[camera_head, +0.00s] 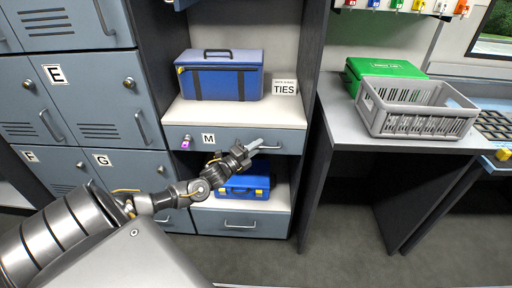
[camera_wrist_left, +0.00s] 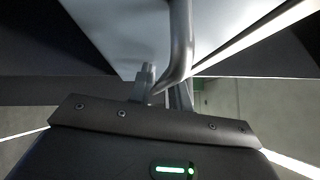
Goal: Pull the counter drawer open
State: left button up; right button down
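The counter drawer (camera_head: 222,139) is a blue-grey front labelled M, under the white counter top. It looks flush with the unit. Its bar handle (camera_head: 266,147) is at the right part of the front. My left gripper (camera_head: 247,149) is at the left end of this handle. In the left wrist view the grey curved handle (camera_wrist_left: 181,42) runs down between the two close-set fingers (camera_wrist_left: 163,90), which look shut on it. The right finger is partly hidden behind the handle. My right gripper is not in view.
A blue case (camera_head: 221,82) and a TIES box (camera_head: 284,87) stand on the counter top. A smaller blue toolbox (camera_head: 243,188) sits in the open shelf below the drawer. A desk with a grey crate (camera_head: 415,123) and a green case (camera_head: 375,70) stands at right.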

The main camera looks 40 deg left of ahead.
pick_arm(q)
jog(key=shift+c, duration=0.4)
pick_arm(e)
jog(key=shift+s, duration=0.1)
pick_arm(q)
grip_shut()
jog(key=shift+s, duration=0.1)
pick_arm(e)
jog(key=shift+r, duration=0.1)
